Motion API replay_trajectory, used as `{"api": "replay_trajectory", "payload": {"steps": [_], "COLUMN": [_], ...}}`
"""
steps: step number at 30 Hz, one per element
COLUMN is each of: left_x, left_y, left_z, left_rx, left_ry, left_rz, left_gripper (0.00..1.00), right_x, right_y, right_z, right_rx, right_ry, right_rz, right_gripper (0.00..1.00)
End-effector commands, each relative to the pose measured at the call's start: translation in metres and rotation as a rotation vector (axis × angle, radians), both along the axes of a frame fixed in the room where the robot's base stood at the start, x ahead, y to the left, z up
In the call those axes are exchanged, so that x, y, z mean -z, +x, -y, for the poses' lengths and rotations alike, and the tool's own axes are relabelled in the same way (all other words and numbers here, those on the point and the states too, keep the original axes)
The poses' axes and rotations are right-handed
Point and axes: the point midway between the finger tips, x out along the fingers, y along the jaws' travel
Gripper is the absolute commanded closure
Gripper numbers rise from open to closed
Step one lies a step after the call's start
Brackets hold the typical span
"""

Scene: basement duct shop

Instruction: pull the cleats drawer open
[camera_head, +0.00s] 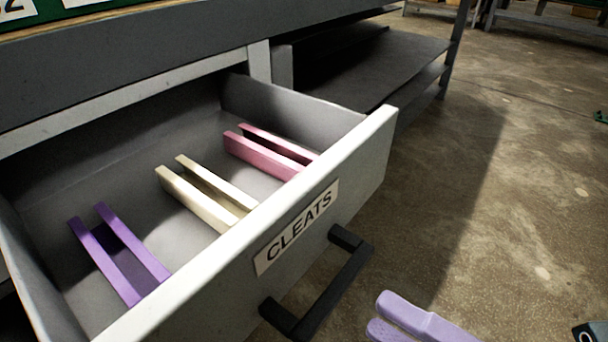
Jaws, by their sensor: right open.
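The cleats drawer (245,262) is grey with a label reading CLEATS (297,227), and it stands pulled out from the bench. Its black bar handle (331,291) is on the front face. Inside lie a purple channel-shaped cleat (115,255), a cream one (205,195) and a pink one (262,155), spaced apart. My right gripper (380,315), with lavender fingers, is open at the bottom edge, just right of the handle and apart from it. Nothing shows between its fingers. My left gripper is out of view.
The grey bench edge (130,70) runs above the drawer. To the right of the drawer is an open lower shelf (370,70) with a post at its end. The concrete floor (510,190) to the right is mostly clear.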

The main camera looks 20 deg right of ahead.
Motion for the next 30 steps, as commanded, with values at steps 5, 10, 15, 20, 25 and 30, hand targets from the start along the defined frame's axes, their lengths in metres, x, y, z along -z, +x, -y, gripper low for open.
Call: {"api": "replay_trajectory", "payload": {"steps": [5, 10, 15, 20, 25, 30], "left_x": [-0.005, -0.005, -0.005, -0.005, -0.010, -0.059], "left_y": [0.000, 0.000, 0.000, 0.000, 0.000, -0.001], "left_z": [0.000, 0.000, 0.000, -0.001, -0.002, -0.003], "left_rx": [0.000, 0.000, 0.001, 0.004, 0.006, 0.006], "left_ry": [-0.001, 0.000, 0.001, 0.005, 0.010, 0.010], "left_rz": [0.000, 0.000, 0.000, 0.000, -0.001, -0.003], "left_gripper": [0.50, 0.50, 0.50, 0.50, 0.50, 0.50], "right_x": [0.000, 0.000, 0.000, 0.000, -0.005, -0.050], "right_y": [-0.022, -0.028, -0.028, -0.028, -0.026, -0.003], "right_z": [0.016, 0.021, 0.021, 0.021, 0.021, 0.026], "right_rx": [0.001, 0.001, 0.001, 0.000, 0.007, 0.105], "right_ry": [0.000, 0.001, 0.001, 0.001, 0.003, 0.043], "right_rz": [-0.002, 0.001, 0.001, 0.001, -0.006, -0.121], "right_gripper": [0.53, 0.53, 0.53, 0.53, 0.53, 0.53]}}
